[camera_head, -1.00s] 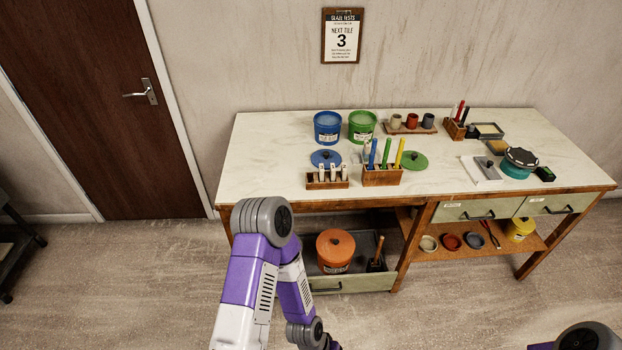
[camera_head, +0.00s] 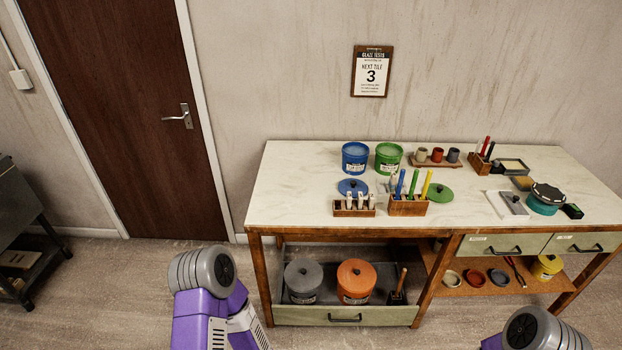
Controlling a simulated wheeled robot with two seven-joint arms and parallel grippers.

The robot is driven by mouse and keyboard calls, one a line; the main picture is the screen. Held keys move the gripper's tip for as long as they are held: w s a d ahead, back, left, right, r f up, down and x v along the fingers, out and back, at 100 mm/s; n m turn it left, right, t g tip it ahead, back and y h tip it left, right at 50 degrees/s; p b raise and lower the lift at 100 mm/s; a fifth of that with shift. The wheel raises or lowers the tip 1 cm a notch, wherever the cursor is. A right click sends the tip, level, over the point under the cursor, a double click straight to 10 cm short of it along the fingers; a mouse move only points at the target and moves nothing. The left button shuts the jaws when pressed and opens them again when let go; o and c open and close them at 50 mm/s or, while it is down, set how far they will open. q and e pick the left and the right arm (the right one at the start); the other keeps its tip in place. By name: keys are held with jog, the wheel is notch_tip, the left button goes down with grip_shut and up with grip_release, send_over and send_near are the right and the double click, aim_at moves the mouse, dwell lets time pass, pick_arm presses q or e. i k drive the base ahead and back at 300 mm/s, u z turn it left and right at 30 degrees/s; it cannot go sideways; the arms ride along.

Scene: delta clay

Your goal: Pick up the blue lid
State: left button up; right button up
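The blue lid (camera_head: 352,187) lies flat on the table top, in front of the blue tub (camera_head: 355,158) and just behind a small wooden rack (camera_head: 354,207) of pale-topped tools. The rack hides a little of its front edge. The blue tub stands open at the back. My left arm shows at the lower left, in front of the table and well short of the lid; its gripper is out of view. My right arm shows only at the bottom right edge; its gripper is out of view.
The green lid (camera_head: 439,193) and green tub (camera_head: 388,158) are to the right. A wooden block with tall coloured sticks (camera_head: 407,207) stands right of the rack. The open drawer (camera_head: 345,316) juts out below, holding grey (camera_head: 303,281) and orange (camera_head: 356,281) tubs. The table's left end is clear.

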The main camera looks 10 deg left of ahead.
aim_at(354, 185)
jog(key=u, duration=0.2)
jog(key=i, duration=0.85)
jog(key=z, duration=0.2)
